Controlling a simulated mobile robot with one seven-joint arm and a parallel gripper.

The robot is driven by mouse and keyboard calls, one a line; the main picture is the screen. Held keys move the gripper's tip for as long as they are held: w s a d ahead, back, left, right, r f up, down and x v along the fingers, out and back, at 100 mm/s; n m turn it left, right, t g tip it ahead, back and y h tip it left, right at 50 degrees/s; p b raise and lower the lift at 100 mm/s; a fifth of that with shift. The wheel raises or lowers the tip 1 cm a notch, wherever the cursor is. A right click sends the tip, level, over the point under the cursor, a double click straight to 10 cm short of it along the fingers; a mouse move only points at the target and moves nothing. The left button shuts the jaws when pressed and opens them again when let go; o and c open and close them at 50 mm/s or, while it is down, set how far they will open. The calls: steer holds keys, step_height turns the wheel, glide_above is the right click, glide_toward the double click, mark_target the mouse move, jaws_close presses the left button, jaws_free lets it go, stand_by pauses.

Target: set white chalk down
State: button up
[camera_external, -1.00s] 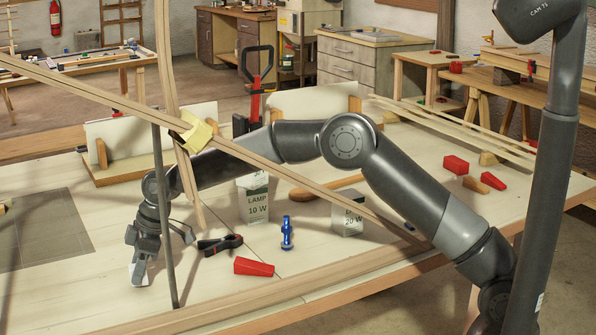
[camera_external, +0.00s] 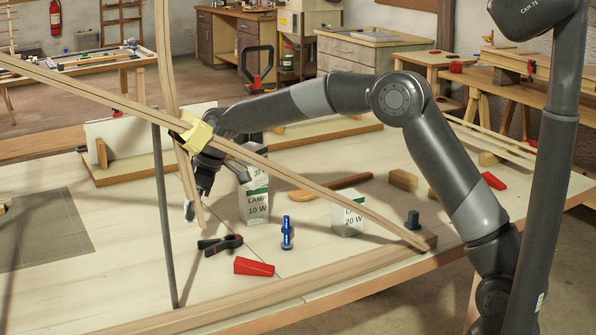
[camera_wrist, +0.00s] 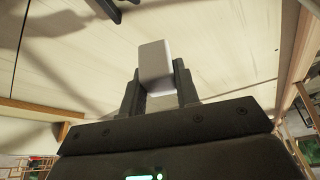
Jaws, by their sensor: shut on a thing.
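The white chalk (camera_wrist: 154,62) is a pale block between the two fingers of my gripper (camera_wrist: 157,90) in the wrist view. My gripper is shut on it, and the chalk juts out past the fingertips. In the external view my gripper (camera_external: 198,190) hangs behind the bent laths, which partly cover it. A small part of the chalk (camera_external: 188,211) shows at its lower end, over the light tabletop (camera_external: 120,260). The chalk appears to be off the table, but the exact gap is hard to tell.
Crossing laths (camera_external: 330,192) joined by a yellow block (camera_external: 195,132) and a thin grey post (camera_external: 164,220) stand before my gripper. Two lamp boxes (camera_external: 254,205), a black clamp (camera_external: 220,244), a blue fitting (camera_external: 287,234) and a red wedge (camera_external: 253,267) lie rightward. The left tabletop is largely clear.

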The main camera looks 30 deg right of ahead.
steer(key=w+d+m+t, duration=0.1)
steer(key=w+d+m, duration=0.2)
steer(key=d, duration=0.3)
glide_above(175, 260)
steer(key=shift+m+h, duration=0.4)
step_height(175, 260, down, 7)
steer(key=shift+r, duration=0.2)
steer(key=shift+f, duration=2)
steer(key=shift+f, duration=0.2)
steer(key=o, duration=1)
